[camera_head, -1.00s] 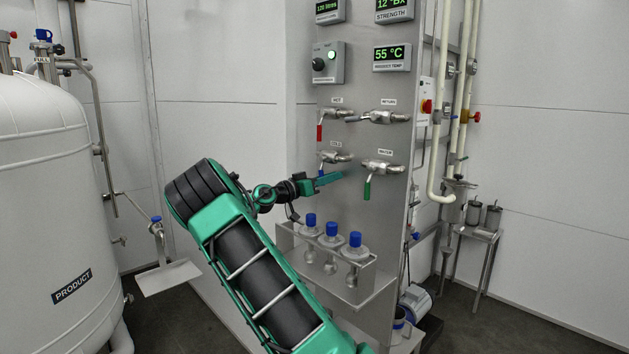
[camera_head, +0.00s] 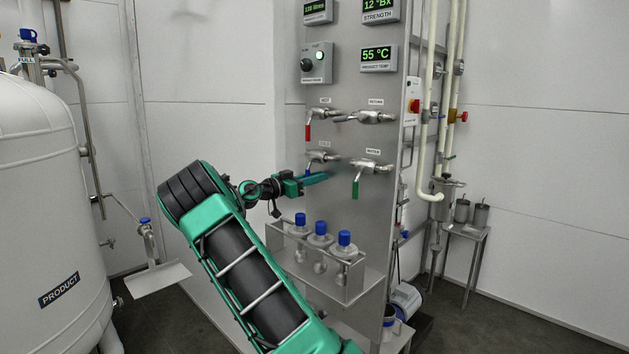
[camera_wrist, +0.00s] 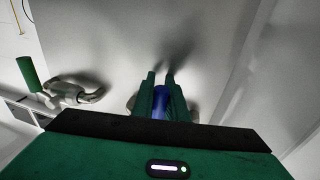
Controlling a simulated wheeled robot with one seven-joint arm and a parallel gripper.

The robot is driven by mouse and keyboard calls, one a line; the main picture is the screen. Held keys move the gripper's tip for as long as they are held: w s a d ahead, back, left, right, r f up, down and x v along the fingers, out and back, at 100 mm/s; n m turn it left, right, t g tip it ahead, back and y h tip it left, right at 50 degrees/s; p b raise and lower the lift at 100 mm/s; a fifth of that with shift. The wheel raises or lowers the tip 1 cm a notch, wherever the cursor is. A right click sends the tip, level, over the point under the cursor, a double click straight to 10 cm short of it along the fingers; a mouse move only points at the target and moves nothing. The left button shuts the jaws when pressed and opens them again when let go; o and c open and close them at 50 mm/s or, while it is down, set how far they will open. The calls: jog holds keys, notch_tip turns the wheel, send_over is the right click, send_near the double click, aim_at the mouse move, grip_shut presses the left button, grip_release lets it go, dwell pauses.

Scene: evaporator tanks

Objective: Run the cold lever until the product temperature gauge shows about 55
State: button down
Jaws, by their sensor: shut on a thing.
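The product temperature gauge (camera_head: 378,53) on the steel panel reads 55 °C in green digits. The cold valve (camera_head: 322,157) sits below the hot valve. Its blue lever shows only as a small patch (camera_head: 308,172) above my gripper (camera_head: 318,178) and seems to hang down; the rest is hidden. In the wrist view the blue lever (camera_wrist: 160,103) lies between the two green fingers of my gripper (camera_wrist: 161,88), which are shut on it.
The red hot lever (camera_head: 308,132) hangs down above, and the green water lever (camera_head: 355,189) hangs down to the right. A rack (camera_head: 352,282) with blue-capped bottles (camera_head: 320,236) juts out below my gripper. The white product tank (camera_head: 45,215) stands at left.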

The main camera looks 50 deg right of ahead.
jog(key=c, duration=1.8)
grip_release()
jog(key=shift+w+a+f, duration=0.15)
jog(key=shift+w+f, duration=0.2)
jog(key=shift+o, duration=0.3)
jog(key=shift+s+r, duration=0.1)
jog(key=shift+r, duration=0.1)
jog(key=v, duration=1)
jog(key=shift+a, duration=0.4)
jog(key=shift+f, duration=0.1)
